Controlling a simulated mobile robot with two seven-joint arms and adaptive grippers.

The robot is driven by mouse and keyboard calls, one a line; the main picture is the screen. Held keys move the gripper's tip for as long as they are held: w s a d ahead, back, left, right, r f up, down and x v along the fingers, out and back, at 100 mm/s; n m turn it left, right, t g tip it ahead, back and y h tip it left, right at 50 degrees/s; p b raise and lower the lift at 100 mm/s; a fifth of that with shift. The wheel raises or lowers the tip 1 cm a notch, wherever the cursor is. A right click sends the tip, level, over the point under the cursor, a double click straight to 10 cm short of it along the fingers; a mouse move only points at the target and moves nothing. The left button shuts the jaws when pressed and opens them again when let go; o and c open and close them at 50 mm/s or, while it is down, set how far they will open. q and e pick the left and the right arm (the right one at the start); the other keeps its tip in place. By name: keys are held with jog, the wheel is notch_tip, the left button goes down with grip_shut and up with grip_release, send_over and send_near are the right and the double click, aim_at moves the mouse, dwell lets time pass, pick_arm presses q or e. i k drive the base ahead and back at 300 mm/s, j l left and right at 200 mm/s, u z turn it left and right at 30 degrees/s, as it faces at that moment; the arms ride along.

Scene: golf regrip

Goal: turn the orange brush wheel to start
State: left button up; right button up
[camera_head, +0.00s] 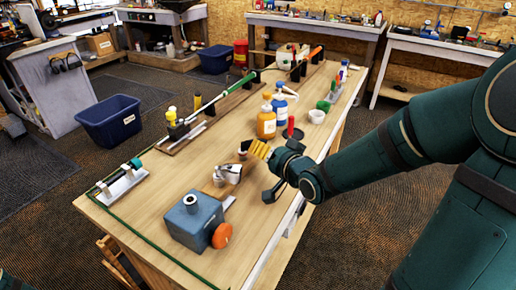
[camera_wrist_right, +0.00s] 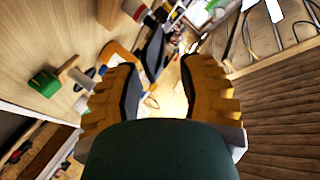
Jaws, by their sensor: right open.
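The orange brush wheel (camera_head: 221,236) is on the right side of a blue-grey box (camera_head: 196,222) near the table's front end. The box has a round white fitting on top. My right gripper (camera_head: 250,149) is over the middle of the table, beyond the wheel and up and right of it in the head view, clearly apart from it. Its orange-yellow fingers are spread with nothing between them in the right wrist view (camera_wrist_right: 160,72). I cannot make out the wheel in the wrist view. My left gripper is out of view.
An orange bottle (camera_head: 266,122) and a blue bottle (camera_head: 280,108) stand just beyond my right gripper. A small grey-and-brown item (camera_head: 228,173) lies between gripper and box. A golf club (camera_head: 215,100) rests on stands along the left.

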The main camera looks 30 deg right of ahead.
aim_at(221, 236)
jog(key=k+l, duration=0.1)
jog(key=k, duration=0.9)
